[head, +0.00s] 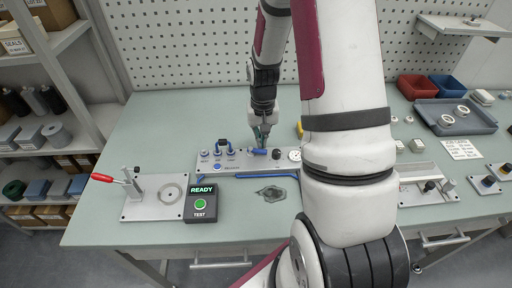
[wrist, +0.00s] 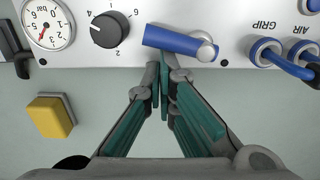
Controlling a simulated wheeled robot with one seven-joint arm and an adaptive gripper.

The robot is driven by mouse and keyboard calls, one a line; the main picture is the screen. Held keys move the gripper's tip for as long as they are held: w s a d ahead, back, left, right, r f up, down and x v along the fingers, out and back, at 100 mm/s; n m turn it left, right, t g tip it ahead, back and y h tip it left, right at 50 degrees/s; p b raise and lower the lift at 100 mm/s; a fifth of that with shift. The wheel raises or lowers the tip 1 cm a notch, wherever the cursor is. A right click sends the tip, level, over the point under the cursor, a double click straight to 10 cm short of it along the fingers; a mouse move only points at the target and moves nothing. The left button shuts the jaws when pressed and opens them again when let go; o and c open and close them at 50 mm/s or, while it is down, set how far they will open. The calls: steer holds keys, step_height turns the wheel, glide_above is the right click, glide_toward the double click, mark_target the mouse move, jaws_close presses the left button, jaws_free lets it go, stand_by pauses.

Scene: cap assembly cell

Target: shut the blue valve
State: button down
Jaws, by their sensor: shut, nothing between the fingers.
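The blue valve has a blue lever (wrist: 178,40) on a silver pivot, mounted on the light grey panel. In the wrist view the lever lies nearly lengthwise along the panel, slightly tilted, with its pivot at the right end. In the head view the blue lever (head: 257,151) shows small below my gripper (head: 262,136). My gripper (wrist: 165,66) is shut and empty in the wrist view, its tips right beside the lever's long edge. I cannot tell whether they touch it.
The panel also holds a black knob (wrist: 109,29), a pressure gauge (wrist: 47,24) and blue hoses in ports (wrist: 265,51). A yellow block (wrist: 51,116) lies nearby. A READY/TEST box (head: 201,203) and a red-handled clamp fixture (head: 152,200) stand left. The table's back left is clear.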

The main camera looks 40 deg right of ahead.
steer(key=shift+s, duration=0.1)
steer(key=shift+s+a, duration=0.25)
steer(key=shift+s, duration=0.1)
steer(key=shift+s+a+p, duration=0.2)
steer(key=shift+s+p, duration=0.25)
steer(key=shift+p, duration=0.05)
stand_by(0.4)
steer(key=shift+s+a, duration=0.3)
steer(key=shift+s, duration=0.1)
steer(key=shift+p, duration=0.3)
